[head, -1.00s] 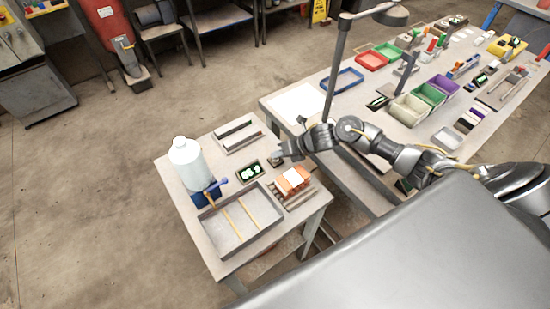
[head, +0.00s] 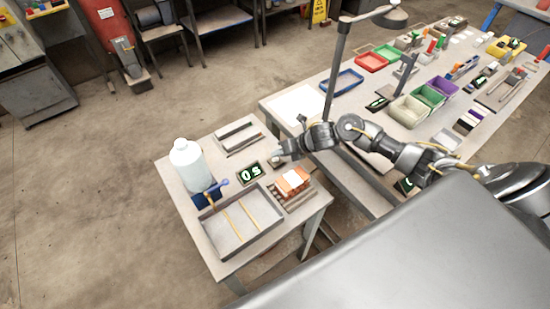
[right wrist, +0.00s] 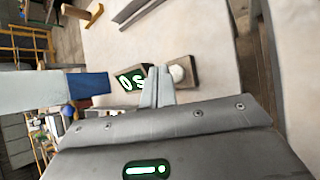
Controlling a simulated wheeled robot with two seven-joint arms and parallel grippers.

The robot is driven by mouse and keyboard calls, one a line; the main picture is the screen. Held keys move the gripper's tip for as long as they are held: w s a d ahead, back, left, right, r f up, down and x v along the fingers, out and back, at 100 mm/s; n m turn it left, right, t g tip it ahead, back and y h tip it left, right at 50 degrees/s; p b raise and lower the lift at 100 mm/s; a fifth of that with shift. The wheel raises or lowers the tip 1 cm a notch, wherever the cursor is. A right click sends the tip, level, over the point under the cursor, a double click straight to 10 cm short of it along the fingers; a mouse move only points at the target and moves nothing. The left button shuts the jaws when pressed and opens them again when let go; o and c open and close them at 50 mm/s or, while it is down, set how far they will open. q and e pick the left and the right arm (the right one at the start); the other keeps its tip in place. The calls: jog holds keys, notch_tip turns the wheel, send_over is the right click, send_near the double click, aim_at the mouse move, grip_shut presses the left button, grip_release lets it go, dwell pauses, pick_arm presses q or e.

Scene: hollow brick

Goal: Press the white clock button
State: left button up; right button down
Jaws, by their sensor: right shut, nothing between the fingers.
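The white clock button (right wrist: 178,72) is a round cap on a small dark brown base in the right wrist view. In the head view the small base (head: 275,163) shows beside the clock display, partly by my gripper. The clock display (head: 249,173) is a black plate with bright digits; it also shows in the right wrist view (right wrist: 132,80). My right gripper (head: 278,155) is shut and empty. In the right wrist view its fingertips (right wrist: 158,71) lie between display and button, close beside the button; I cannot tell whether they touch it. My left gripper is not in view.
On the small table (head: 173,176) stand a white bottle (head: 188,163), a grey tray (head: 240,225) with sticks, an orange brick (head: 292,181) on slats, and a long grey holder (head: 238,136). A lamp post (head: 338,70) rises behind my right arm.

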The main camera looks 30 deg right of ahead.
aim_at(279, 160)
jog(key=shift+r+p, duration=1.75)
jog(key=shift+r, duration=0.75)
